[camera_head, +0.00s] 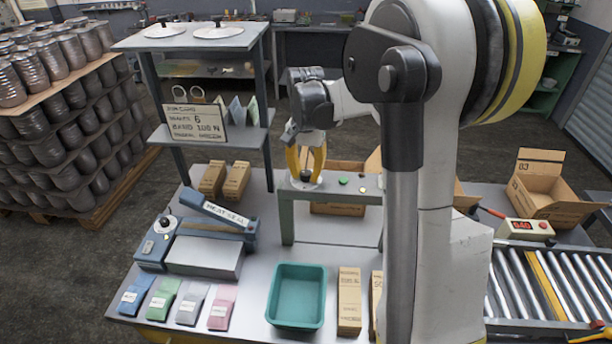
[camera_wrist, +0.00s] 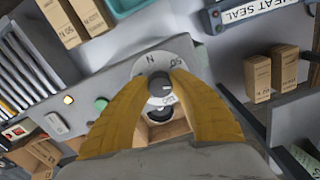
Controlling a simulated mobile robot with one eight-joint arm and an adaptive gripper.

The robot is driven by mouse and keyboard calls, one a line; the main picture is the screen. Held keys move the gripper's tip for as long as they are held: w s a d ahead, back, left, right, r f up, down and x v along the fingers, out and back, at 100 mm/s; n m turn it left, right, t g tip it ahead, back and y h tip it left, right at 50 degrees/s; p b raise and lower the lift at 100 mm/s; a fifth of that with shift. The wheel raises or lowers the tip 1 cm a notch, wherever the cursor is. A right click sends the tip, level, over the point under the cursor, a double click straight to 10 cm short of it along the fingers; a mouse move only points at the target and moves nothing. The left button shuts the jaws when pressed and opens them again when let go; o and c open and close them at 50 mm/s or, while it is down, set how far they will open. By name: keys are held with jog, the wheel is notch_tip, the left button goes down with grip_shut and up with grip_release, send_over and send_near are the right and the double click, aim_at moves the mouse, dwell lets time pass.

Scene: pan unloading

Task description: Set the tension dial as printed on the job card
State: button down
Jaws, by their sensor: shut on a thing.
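The tension dial is a small grey knob (camera_wrist: 160,84) on a pale round scale plate (camera_wrist: 150,62), fixed to a grey stand (camera_head: 335,186). In the wrist view the plate shows "N" and what looks like "50"; another marking below the knob is partly hidden. My gripper (camera_wrist: 161,87) has its two yellow fingers on either side of the knob, shut on it. In the head view my gripper (camera_head: 306,170) reaches down onto the plate on the stand's left part. The job card (camera_head: 197,123) hangs at the shelf; its lower line appears to read "BAND 100 N".
A green button (camera_head: 343,181) sits right of the dial. A heat sealer (camera_head: 205,235), a teal tray (camera_head: 297,295) and several coloured packets stand in front. Small cartons (camera_head: 349,300) stand right of the tray. A roller conveyor (camera_head: 550,285) and an open box (camera_head: 540,188) are at right.

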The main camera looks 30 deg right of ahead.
aim_at(306, 173)
jog(key=shift+m, duration=1.2)
jog(key=c, duration=1.1)
grip_release()
jog(key=shift+r, duration=0.1)
notch_tip(306, 173, up, 12)
